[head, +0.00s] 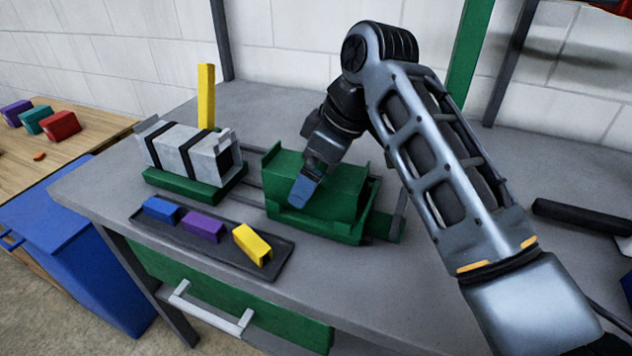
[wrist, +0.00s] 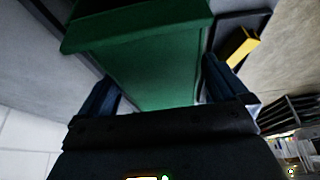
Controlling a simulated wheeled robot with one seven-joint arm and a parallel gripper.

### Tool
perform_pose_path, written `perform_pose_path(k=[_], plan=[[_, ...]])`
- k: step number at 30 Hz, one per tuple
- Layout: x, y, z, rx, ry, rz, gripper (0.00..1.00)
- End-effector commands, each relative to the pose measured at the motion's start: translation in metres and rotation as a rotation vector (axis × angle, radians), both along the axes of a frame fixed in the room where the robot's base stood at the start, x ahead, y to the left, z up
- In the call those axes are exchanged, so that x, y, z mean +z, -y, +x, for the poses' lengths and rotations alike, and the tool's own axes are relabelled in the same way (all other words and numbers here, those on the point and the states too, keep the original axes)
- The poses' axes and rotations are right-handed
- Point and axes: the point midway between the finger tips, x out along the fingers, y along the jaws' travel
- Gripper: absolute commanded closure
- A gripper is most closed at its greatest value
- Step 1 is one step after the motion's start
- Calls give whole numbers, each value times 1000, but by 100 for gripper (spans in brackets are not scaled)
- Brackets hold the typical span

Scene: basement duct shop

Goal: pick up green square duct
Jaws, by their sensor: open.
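The green square duct (head: 345,185) sits in a green cradle (head: 320,229) on the grey workbench, right of the middle of the head view. In the wrist view the duct (wrist: 150,65) fills the upper middle, between my two blue fingers. My gripper (head: 304,190) points down at the duct, with a finger in front of its near side. The jaws are open and straddle the duct. I cannot tell whether either finger touches it. The far finger is hidden in the head view.
A silver duct with black straps (head: 185,150) sits in another green cradle to the left. A dark tray (head: 215,250) with blue, purple and yellow pieces lies in front. A yellow post (head: 206,95) stands behind. A black bar (head: 580,217) lies at right.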

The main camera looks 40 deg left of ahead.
Motion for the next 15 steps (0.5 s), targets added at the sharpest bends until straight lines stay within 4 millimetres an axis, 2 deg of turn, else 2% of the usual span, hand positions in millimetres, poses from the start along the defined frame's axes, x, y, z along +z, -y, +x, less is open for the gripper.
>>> perform_pose_path(k=[4, 11, 15], plan=[[-12, -5, -1, 0, 0, 0, 0], [-14, -6, -1, 0, 1, 1, 0], [-14, -6, -1, 0, 1, 1, 11]])
